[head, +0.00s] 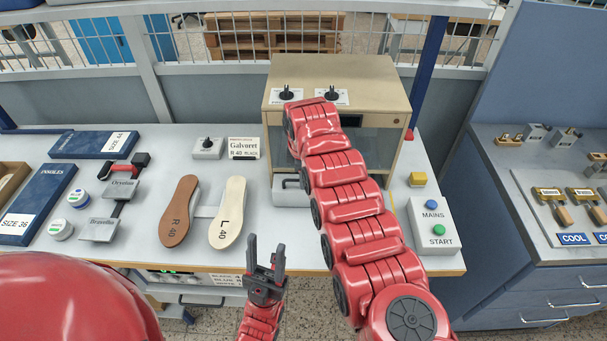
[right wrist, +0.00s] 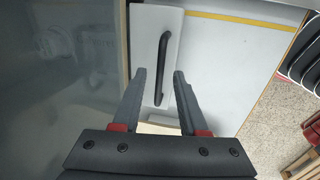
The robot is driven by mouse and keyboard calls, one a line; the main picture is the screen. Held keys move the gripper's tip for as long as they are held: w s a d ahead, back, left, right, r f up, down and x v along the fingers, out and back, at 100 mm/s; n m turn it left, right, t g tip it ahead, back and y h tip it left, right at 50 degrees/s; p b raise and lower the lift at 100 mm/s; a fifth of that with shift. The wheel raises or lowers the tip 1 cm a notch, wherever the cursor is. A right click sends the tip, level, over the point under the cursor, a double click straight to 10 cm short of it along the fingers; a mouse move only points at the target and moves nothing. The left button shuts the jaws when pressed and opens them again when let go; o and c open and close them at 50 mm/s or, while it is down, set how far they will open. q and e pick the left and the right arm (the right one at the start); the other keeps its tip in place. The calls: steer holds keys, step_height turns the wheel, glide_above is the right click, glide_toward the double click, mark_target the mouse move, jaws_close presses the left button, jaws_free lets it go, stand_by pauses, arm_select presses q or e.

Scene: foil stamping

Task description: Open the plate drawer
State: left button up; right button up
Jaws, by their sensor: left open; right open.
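The beige press cabinet (head: 337,95) stands at the back of the bench with a glass front. Low on its front is a pale drawer front (head: 284,187) with a dark handle, partly hidden by my right arm. In the right wrist view the black bar handle (right wrist: 164,62) sits on the pale drawer front (right wrist: 150,35). My right gripper (right wrist: 160,75) is open, and the handle's lower end shows between its fingers; the depth gap is unclear. In the head view my right arm hides that gripper. My left gripper (head: 266,252) is open and empty near the bench's front edge.
A brown sole (head: 180,212) and a cream sole (head: 228,213) lie on the bench (head: 271,247) left of my right arm. A control box (head: 433,225) with blue and green buttons stands right of it. A tool counter (head: 520,170) is further right.

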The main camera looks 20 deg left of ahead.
steer(key=shift+c, duration=0.3)
jaws_close()
stand_by(1.2)
